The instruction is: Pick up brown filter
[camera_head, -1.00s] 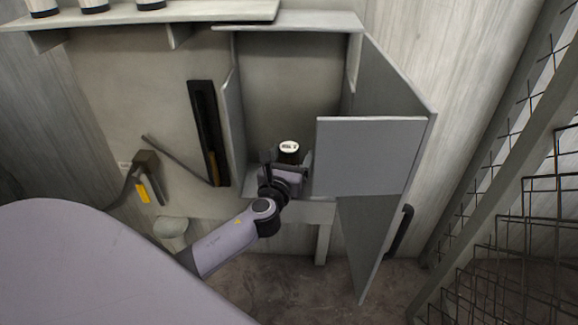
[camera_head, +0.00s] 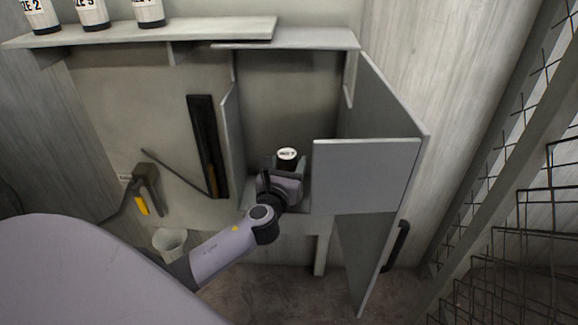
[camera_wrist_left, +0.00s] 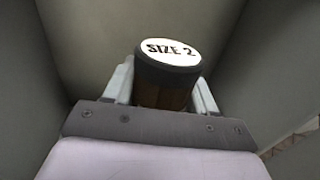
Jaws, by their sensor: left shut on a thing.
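The brown filter (camera_head: 287,155) is inside the open grey cabinet (camera_head: 287,95), low in its front part. It is a short cylinder with a black rim and a white top label. In the left wrist view the filter (camera_wrist_left: 166,75) shows a brown body and the label "SIZE 2". My left gripper (camera_head: 283,173) is shut on it, with one pale finger on each side. The filter's lower part is hidden by the gripper. I cannot tell whether it touches the cabinet floor. My right gripper is not in view.
The open cabinet door (camera_head: 366,175) stands just right of my left gripper. A shelf (camera_head: 200,33) with several labelled containers is at the upper left. A pale bowl (camera_head: 170,242) is below.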

